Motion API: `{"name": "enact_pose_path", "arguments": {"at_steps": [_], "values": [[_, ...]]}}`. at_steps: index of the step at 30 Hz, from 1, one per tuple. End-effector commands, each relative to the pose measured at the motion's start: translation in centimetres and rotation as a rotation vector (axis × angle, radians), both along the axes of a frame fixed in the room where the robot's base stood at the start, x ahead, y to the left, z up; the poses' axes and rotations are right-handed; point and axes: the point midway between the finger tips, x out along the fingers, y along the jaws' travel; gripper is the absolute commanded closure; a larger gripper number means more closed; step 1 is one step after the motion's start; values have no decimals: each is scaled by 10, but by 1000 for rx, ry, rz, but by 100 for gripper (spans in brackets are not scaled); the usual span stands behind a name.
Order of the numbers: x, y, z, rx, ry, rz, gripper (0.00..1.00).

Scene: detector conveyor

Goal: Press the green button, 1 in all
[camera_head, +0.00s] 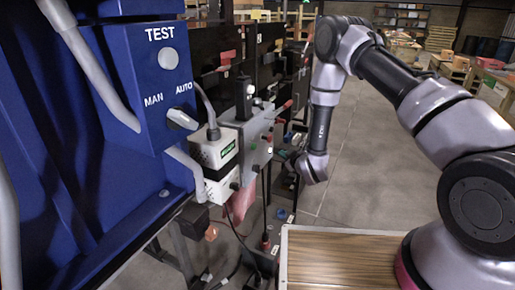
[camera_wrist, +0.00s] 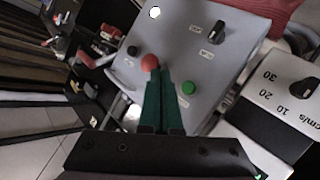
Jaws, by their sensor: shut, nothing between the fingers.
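The green button (camera_wrist: 188,88) is a small round button on the sloped face of a grey control box (camera_wrist: 185,45) in the wrist view. My gripper (camera_wrist: 162,74) is shut and empty, its two green fingers together. In the picture its tips lie between the green button and a red button (camera_wrist: 149,62), just left of the green one. I cannot tell whether the tips touch the panel. In the head view the grey box (camera_head: 255,148) stands left of my arm's end; the green button cannot be made out there.
The box also carries a black knob (camera_wrist: 217,33) and a white round button (camera_wrist: 154,13). A white unit with a numbered dial (camera_wrist: 282,88) stands to the right. In the head view, a blue cabinet (camera_head: 150,115) fills the left, and open floor (camera_head: 355,190) lies right of my arm's end.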

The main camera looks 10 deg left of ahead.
Motion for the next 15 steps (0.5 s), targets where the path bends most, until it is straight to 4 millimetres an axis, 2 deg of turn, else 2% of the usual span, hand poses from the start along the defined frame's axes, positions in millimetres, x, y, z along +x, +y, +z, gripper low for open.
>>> {"name": "enact_pose_path", "arguments": {"at_steps": [8, 15], "values": [[1, 3, 1, 1, 0, 0, 100], [10, 27, 1, 2, -1, 2, 100]]}}
